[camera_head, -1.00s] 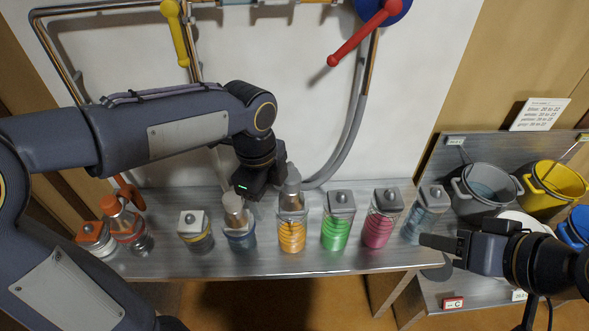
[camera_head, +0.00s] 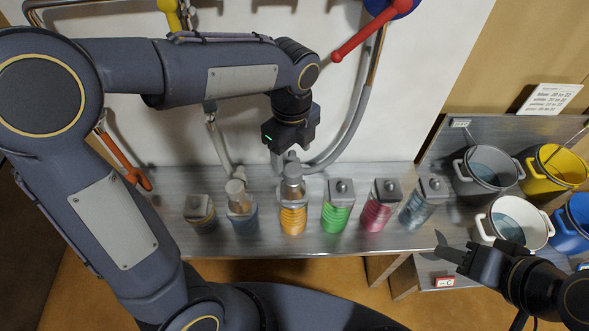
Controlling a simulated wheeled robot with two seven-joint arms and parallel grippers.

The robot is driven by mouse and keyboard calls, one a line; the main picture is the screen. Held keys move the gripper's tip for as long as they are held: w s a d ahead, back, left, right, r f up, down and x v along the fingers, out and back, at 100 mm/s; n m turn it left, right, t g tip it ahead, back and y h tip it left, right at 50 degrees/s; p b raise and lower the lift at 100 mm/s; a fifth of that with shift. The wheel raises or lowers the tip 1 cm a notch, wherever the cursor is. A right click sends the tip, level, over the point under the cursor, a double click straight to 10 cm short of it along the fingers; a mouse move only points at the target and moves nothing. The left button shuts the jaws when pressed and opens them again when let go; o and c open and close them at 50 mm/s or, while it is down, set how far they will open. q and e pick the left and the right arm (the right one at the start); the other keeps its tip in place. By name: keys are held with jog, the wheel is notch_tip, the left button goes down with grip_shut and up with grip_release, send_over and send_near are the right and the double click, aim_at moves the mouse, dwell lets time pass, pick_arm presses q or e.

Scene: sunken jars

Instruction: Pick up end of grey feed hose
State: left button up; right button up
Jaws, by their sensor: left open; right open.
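A thick grey hose (camera_head: 352,125) hangs down the wall and curves left to the top of the orange-filled jar (camera_head: 293,218). A grey fitting (camera_head: 293,171) stands on that jar; its join with the hose is partly hidden by my gripper. A second, paler hose (camera_head: 216,143) runs down to a fitting (camera_head: 236,189) on the dark blue jar (camera_head: 243,220). My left gripper (camera_head: 289,150) is open, pointing down just above and behind the orange jar's fitting. I cannot tell whether it touches the hose. My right gripper (camera_head: 441,257) is open and empty at the bench's right end.
Lidded green (camera_head: 337,216), pink (camera_head: 377,214) and pale blue (camera_head: 420,208) jars stand to the right. A squat lidded jar (camera_head: 200,220) stands left. White (camera_head: 514,222), grey (camera_head: 487,168), yellow (camera_head: 556,167) and blue (camera_head: 575,222) pots stand at right. A red lever (camera_head: 365,32) hangs above.

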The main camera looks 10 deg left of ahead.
aim_at(292, 167)
pick_arm(q)
notch_tip(292, 167, down, 6)
jog(key=shift+s+f+p, duration=0.15)
jog(key=shift+p, duration=0.35)
jog(key=shift+c, duration=0.4)
jog(key=c, duration=1.1)
jog(key=shift+r, duration=0.75)
jog(key=s+d+r+b, duration=0.1)
jog(key=s+r, duration=0.3)
jog(key=s+d+r, duration=0.2)
jog(key=s+r, duration=0.1)
jog(key=s, duration=0.1)
jog(key=s+d+r+b, duration=0.1)
jog(key=s+r, duration=0.3)
jog(key=s, duration=0.1)
jog(key=shift+d+r+b, duration=0.35)
jog(key=shift+d, duration=0.05)
